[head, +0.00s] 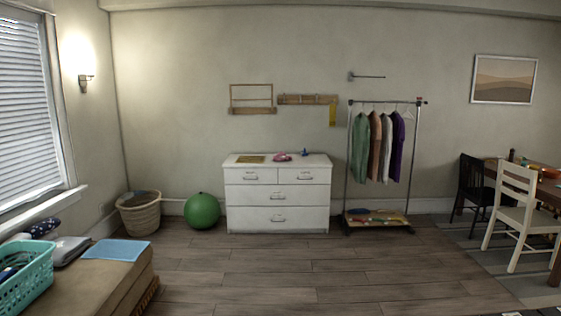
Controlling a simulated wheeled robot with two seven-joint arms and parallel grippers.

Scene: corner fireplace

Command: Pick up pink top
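A small pink item (282,157), likely the pink top, lies crumpled on top of the white dresser (278,198) against the far wall. It is too small to make out its shape clearly. It lies between a flat yellowish item (250,159) on its left and a small blue object (305,152) on its right. Neither of my grippers is in the head view.
A green ball (202,211) and a wicker basket (139,213) stand left of the dresser. A clothes rack (414,160) stands to its right. A bench (110,278) with a teal basket (28,283) is at near left. Chairs and a table are at right. The middle floor is clear.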

